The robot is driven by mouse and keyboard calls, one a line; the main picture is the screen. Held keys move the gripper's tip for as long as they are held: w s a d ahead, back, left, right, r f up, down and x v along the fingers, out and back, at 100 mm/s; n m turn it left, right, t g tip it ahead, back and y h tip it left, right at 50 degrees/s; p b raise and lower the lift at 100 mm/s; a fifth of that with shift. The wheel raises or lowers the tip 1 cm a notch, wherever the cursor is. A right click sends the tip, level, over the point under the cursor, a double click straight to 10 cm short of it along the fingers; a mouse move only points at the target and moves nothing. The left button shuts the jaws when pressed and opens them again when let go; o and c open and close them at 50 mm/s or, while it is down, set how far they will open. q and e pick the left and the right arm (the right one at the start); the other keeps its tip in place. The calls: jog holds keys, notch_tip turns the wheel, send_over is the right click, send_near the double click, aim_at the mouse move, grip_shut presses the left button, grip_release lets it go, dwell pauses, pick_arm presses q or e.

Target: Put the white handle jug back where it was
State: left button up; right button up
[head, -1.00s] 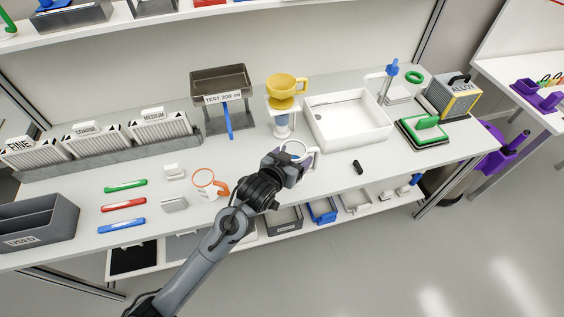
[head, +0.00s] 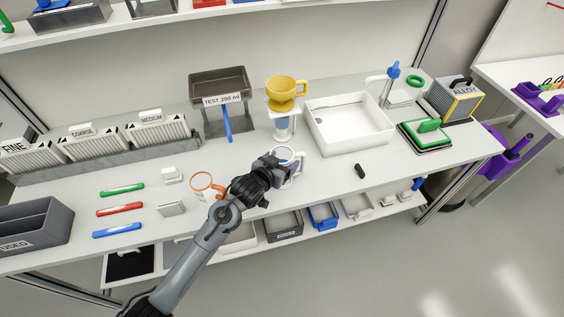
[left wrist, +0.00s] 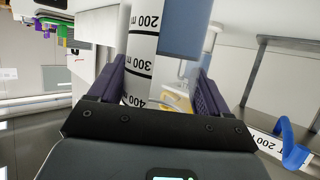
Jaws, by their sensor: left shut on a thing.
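The white handle jug (head: 289,153) is at the middle of the bench, in front of the yellow dripper. My left gripper (head: 283,168) is shut on it and partly covers its near side. The jug's graduated wall (left wrist: 141,45) stands between the purple fingers of my left gripper (left wrist: 158,80) in the left wrist view, with upside-down marks for 200, 300 and 400. I cannot tell whether the jug's base touches the bench. A similar jug with an orange handle (head: 202,182) stands to the left, partly behind my arm. My right gripper is not in view.
A yellow dripper (head: 282,90) on its stand is behind the jug. A white basin (head: 318,138) is to the right, and a small black item (head: 360,171) lies in front of it. Coloured pens (head: 119,209) lie at left. Bench between jug and black item is clear.

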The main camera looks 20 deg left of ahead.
pick_arm(q)
jog(key=shift+w, duration=0.1)
jog(key=o, duration=1.4)
jog(key=shift+r, duration=0.1)
jog(key=shift+s+r, duration=0.15)
jog(key=shift+s, duration=0.1)
jog(key=p+v, duration=0.3)
jog(key=v, duration=0.8)
jog(key=s+f+g, duration=0.3)
jog(key=s, duration=0.6)
jog(key=s+f+g+y, duration=0.1)
jog(key=s+f+g, duration=0.2)
jog(key=s, duration=0.7)
jog(key=s+a+f+g, duration=0.1)
jog(key=s+f+g, duration=0.2)
jog(key=s, duration=0.6)
jog(key=shift+s+f+g+y, duration=0.2)
jog(key=shift+f+g+y, duration=0.1)
jog(key=shift+y, duration=0.1)
